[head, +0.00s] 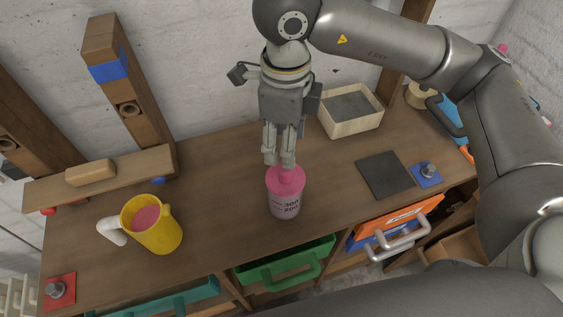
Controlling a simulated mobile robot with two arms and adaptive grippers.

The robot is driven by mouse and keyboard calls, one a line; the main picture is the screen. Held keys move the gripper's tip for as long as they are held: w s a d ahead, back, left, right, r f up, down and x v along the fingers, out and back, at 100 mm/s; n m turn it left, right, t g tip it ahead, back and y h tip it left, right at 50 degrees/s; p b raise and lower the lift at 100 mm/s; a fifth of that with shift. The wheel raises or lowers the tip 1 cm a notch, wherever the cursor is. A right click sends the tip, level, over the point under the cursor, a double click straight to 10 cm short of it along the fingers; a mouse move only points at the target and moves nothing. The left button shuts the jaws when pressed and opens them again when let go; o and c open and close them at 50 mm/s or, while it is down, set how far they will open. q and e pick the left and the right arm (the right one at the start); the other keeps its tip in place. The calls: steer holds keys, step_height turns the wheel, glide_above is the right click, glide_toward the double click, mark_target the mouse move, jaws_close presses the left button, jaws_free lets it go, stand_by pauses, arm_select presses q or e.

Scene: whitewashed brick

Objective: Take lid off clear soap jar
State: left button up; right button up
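The clear soap jar (285,207) stands upright on the wooden bench, with dark volume marks on its side. Its pink lid (281,184) with a raised knob sits on top. My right gripper (280,162) points down from above, its fingertips at the back of the lid's knob. The fingers are close together with a narrow gap; whether they touch or grip the knob cannot be told. My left gripper is not in view.
A yellow mug (160,232) with pink contents stands to the left. A pale box (352,122) and a dark square mat (385,175) lie to the right. A red block with a bolt (57,290) sits at front left. Green (285,265) and orange (398,217) drawers line the front.

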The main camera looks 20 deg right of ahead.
mark_target(286, 170)
steer(key=f, duration=0.1)
steer(key=s+f, duration=0.1)
steer(key=f, duration=0.1)
steer(key=shift+w+f+p, duration=0.1)
steer(key=shift+f+p, duration=0.15)
steer(key=shift+p, duration=0.15)
steer(key=f, duration=0.1)
steer(key=f+p, duration=0.1)
steer(key=f, duration=0.1)
steer(key=f+p, duration=0.1)
steer(key=f, duration=0.1)
steer(key=shift+w, duration=0.35)
steer(key=shift+c, duration=0.3)
steer(key=c, duration=0.5)
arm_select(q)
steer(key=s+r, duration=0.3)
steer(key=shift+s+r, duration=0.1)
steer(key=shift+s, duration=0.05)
arm_select(e)
steer(key=c, duration=0.5)
